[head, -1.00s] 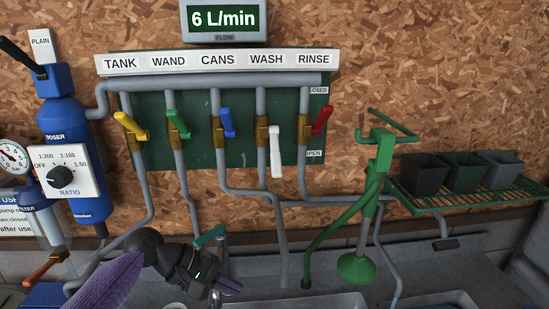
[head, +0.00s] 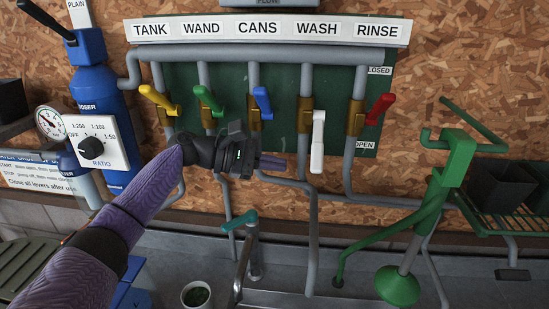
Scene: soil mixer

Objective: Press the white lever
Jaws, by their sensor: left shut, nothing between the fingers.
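The white lever (head: 317,141) is on the WASH pipe, the fourth of the row under the labels, and hangs straight down from its brass valve. My left gripper (head: 284,164) is shut and empty. Its fingertips point right, just left of the white lever's lower half, with a small gap seen between them in the picture. The depth between them is hard to judge. My right gripper is not in view.
Yellow (head: 159,98), green (head: 208,100), blue (head: 263,103) and red (head: 379,107) levers sit on the neighbouring pipes, tilted upward. A green stand (head: 453,165) is at the right. A teal-handled tap (head: 240,222) is below my gripper.

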